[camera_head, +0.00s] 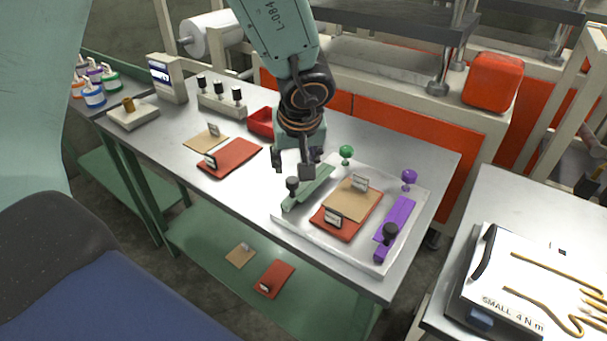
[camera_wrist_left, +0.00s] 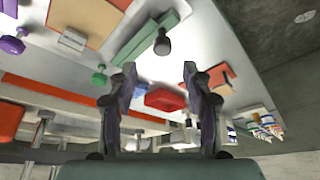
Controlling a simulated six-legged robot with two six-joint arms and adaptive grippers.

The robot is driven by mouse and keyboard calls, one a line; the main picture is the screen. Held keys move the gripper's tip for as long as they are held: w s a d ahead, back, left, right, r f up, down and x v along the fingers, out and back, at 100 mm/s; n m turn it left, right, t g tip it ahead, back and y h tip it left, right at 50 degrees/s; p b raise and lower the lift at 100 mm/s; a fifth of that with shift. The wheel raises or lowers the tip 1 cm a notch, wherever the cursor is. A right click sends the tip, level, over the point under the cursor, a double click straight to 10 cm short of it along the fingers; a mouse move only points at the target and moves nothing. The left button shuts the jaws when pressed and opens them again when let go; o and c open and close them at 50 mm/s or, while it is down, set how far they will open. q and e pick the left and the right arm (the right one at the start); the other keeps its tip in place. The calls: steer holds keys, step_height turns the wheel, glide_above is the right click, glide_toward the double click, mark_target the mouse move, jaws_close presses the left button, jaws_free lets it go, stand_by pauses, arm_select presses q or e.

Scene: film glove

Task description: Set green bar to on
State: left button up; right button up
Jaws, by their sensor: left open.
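The green bar (camera_head: 313,187) lies on the left side of a pale tray (camera_head: 283,220) on the metal table. My left gripper (camera_head: 297,162) is open and empty, and appears over or just behind the bar's middle. Its fingers (camera_wrist_left: 160,80) are spread in the wrist view; contact with the bar cannot be told. A green ball-topped post (camera_head: 346,153) stands behind the bar. My right gripper is not in view.
A purple bar (camera_head: 399,219) with a dark knob and a purple post (camera_head: 409,178) is on the tray's right. Tan and red plates (camera_head: 352,200) lie between the bars. A red bin (camera_head: 262,122) and a three-knob block (camera_head: 222,105) stand behind left.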

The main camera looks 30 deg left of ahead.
mark_target(292, 181)
arm_select(q)
steer(key=b+x, duration=0.2)
steer(key=x, duration=0.1)
steer(key=b+x, duration=0.2)
steer(key=x, duration=0.1)
steer(key=shift+s+a, duration=0.2)
steer(key=shift+w+d+f+b, duration=0.1)
steer(key=shift+w+f+b, duration=0.15)
steer(key=shift+f+b, duration=0.25)
steer(key=shift+f, duration=0.25)
steer(key=shift+w+a+f, duration=0.1)
steer(key=shift+a+f, duration=0.1)
steer(key=shift+a, duration=0.2)
steer(key=shift+d, duration=0.15)
steer(key=shift+c, duration=0.3)
steer(key=shift+d+r, duration=0.1)
steer(key=shift+c, duration=0.8)
steer(key=c, duration=0.5)
jaws_close()
